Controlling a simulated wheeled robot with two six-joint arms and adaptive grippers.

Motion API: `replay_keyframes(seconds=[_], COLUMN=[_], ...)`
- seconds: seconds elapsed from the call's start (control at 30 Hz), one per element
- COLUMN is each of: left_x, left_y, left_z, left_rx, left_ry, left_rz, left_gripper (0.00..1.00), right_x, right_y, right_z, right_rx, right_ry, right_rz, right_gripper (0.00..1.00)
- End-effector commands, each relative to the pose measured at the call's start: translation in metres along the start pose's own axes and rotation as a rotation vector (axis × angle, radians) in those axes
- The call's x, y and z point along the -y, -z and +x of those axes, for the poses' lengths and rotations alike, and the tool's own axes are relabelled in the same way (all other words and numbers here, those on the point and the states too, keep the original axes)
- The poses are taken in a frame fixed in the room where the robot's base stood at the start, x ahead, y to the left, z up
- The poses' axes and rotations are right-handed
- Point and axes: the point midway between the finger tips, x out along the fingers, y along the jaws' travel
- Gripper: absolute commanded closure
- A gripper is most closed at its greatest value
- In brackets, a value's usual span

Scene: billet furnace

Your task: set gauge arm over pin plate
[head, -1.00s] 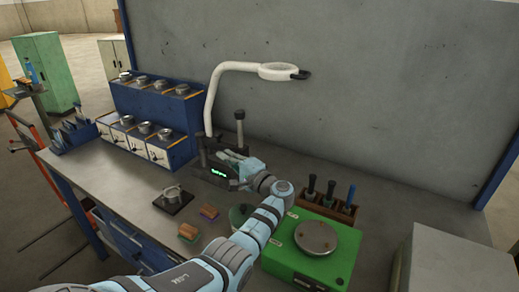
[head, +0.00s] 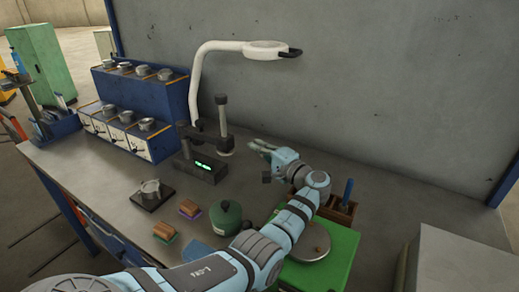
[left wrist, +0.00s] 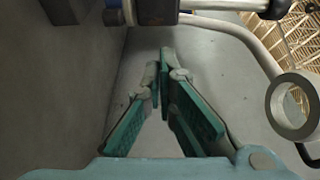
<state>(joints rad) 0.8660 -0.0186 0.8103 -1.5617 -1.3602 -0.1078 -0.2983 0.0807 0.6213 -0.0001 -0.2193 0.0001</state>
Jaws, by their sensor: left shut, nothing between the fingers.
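The gauge (head: 202,168) stands on the bench near the wall, a dark unit with a lit green display. Its dark arm (head: 205,137) runs sideways above the base, with an upright post (head: 222,115) at its right end. A small dark square plate (head: 145,203) on the bench bears a round metal piece; I cannot tell whether it is the pin plate. My left gripper (head: 253,146) is in the air right of the gauge, apart from it. In the left wrist view its teal fingers (left wrist: 160,72) are closed together and empty. My right gripper is out of view.
A white lamp (head: 240,46) arches behind the gauge. A blue rack (head: 136,96) with metal cups stands left. A green round container (head: 226,216), small wooden blocks (head: 164,231) and a green scale (head: 342,258) are in front. A tool holder (head: 338,212) is behind my wrist.

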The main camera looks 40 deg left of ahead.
Motion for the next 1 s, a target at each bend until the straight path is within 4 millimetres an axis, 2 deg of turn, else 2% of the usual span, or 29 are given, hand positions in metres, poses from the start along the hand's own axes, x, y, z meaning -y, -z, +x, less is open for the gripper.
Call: replay_keyframes(seconds=[0.2, 0.4, 0.8, 1.0], left_x=[-0.001, -0.001, 0.0, 0.002], left_y=[0.0, 0.0, 0.001, 0.002], left_z=[0.042, 0.061, 0.062, 0.061], left_rx=[0.001, 0.0, -0.003, -0.035], left_ry=[-0.001, -0.001, -0.001, -0.001], left_rz=[0.0, 0.0, 0.0, 0.001], left_gripper=[1.0, 1.0, 1.0, 1.0], right_x=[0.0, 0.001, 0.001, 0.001], right_y=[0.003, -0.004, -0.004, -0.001], right_z=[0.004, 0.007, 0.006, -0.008], right_rx=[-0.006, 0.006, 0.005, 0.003], right_ry=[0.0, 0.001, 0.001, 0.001], right_rz=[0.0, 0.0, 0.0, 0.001], right_gripper=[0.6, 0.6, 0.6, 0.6])
